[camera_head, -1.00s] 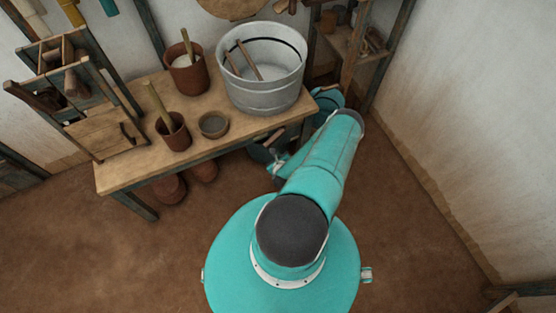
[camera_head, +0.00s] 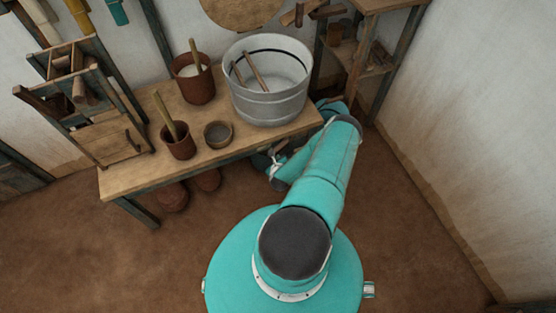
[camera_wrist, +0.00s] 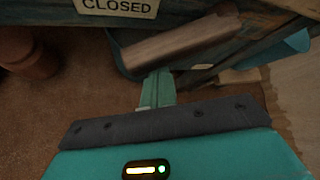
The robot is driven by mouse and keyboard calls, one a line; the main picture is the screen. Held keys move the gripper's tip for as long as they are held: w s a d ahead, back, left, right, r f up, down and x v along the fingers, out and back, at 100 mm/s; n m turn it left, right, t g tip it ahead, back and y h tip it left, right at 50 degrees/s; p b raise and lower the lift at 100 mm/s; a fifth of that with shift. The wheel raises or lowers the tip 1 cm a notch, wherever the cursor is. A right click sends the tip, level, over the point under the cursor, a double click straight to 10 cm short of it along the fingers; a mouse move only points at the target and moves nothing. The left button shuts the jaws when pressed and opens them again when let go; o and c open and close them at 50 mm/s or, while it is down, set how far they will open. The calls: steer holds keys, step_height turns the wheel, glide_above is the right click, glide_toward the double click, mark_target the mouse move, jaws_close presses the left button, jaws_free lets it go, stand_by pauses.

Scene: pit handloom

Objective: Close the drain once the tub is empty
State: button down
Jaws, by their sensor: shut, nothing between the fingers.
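The grey metal tub (camera_head: 268,105) stands upright on the table's right end in the head view. A wooden stick leans inside it, and a dark line runs around its pale inner wall. I see no clear water surface, but cannot be sure. In the wrist view a thick wooden handle (camera_wrist: 178,42) slants below the table edge, beside a sign reading CLOSED (camera_wrist: 117,7). It looks like the drain's lever; the drain mouth is hidden. My gripper (camera_wrist: 160,78) is shut and empty, its tip just below the handle; I cannot tell whether they touch.
The wooden table (camera_head: 125,180) bears brown pots (camera_head: 194,82), a small bowl (camera_head: 218,134) and a wooden rack (camera_head: 95,115). A dark container (camera_wrist: 122,55) shows behind the handle. Clay pots (camera_head: 172,198) stand under the table. The floor at left and right is clear.

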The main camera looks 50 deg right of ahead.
steer(key=shift+r, duration=0.1)
steer(key=r, duration=0.1)
steer(key=r+m+y, duration=0.1)
steer(key=t+y, duration=0.1)
steer(key=shift+w+a+r, duration=0.25)
steer(key=shift+a+r, duration=0.15)
steer(key=shift+f, duration=0.15)
